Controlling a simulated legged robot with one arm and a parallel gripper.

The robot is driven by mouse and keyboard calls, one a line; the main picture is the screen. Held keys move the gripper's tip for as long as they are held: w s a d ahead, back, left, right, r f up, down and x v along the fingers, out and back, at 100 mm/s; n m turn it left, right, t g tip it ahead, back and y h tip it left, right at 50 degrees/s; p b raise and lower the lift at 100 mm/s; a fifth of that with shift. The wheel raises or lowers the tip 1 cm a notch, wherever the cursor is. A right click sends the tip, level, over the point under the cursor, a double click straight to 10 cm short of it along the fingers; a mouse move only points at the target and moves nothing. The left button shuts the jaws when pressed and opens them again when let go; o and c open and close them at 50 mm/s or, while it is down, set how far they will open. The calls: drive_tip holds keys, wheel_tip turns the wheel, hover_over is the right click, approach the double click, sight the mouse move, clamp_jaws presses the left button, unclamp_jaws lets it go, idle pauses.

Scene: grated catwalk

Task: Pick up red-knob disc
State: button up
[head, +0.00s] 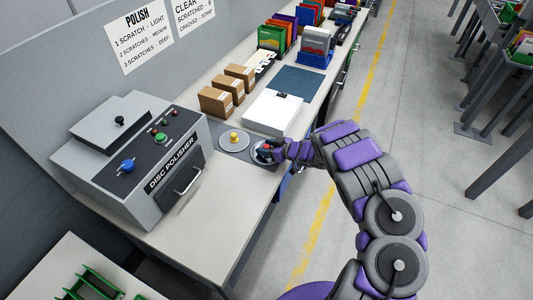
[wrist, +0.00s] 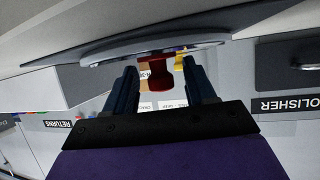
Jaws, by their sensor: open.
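The red-knob disc (head: 259,157) lies on a dark patch of the bench near its front edge, partly hidden by my gripper (head: 272,151) in the head view. In the wrist view the red knob (wrist: 154,72) stands out from the wide grey disc (wrist: 120,50). The two blue fingers of my gripper (wrist: 159,72) are open, one on each side of the red knob, with visible gaps; I see no contact. A second disc with a yellow knob (head: 234,138) lies just left of it; its knob also shows behind in the wrist view (wrist: 179,62).
The grey disc polisher (head: 150,155) stands to the left. A white box (head: 272,112) sits just behind the discs, with small cardboard boxes (head: 228,88) beyond. A blue mat (head: 299,80) lies farther along. The aisle floor (head: 420,130) at right is clear.

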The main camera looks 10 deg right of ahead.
drive_tip(key=shift+c, duration=0.3)
clamp_jaws()
idle(0.5)
